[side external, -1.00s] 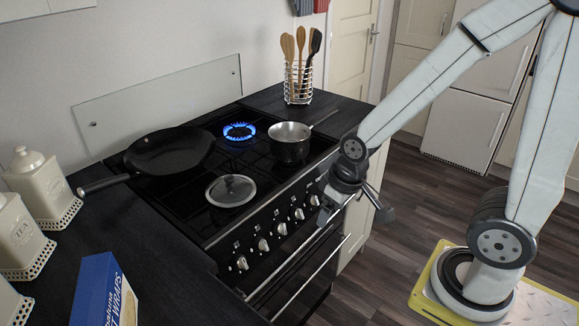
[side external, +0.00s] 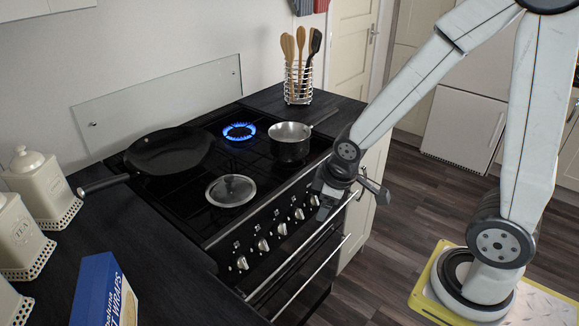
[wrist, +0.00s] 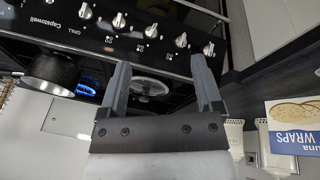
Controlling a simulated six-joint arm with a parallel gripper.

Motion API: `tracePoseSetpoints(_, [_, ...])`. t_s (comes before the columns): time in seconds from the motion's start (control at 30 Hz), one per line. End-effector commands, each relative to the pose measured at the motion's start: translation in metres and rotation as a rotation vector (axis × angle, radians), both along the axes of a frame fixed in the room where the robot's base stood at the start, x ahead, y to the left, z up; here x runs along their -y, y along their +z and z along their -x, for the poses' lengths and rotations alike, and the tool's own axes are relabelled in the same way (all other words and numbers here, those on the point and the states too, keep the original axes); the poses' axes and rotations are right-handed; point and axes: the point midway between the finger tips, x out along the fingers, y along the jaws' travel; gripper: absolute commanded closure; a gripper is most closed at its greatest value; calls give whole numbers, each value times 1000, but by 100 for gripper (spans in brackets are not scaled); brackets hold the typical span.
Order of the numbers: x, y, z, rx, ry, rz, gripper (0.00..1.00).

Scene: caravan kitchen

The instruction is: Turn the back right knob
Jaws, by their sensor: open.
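A row of silver control knobs runs along the black stove's front panel. In the side external view a knob (side external: 299,214) shows near my gripper (side external: 350,202); part of the panel's right end is hidden behind the gripper. Which knob is the back right one cannot be told from markings. The back right burner (side external: 239,132) is lit with a blue flame. In the wrist view my gripper (wrist: 158,66) is open and empty, fingers apart. Several knobs show beyond the fingertips, including one (wrist: 181,40) between the finger lines. No finger visibly touches a knob.
A saucepan (side external: 289,149) stands on the right of the hob, a frying pan (side external: 168,151) on the left. A glass lid (side external: 230,190) lies near the front. An oven handle rail (side external: 290,265) runs below the knobs. A utensil holder (side external: 298,85) stands at the back right.

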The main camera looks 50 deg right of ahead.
Motion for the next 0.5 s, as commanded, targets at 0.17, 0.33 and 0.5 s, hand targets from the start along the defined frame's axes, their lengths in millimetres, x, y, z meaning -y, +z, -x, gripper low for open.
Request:
tracePoseSetpoints(0.17, [16, -11, -28, 24, 389, 159, 17])
tracePoseSetpoints(0.33, [25, -23, -52, 39, 784, 307, 17])
tracePoseSetpoints(0.5, [31, -38, -73, 54, 1185, 443, 17])
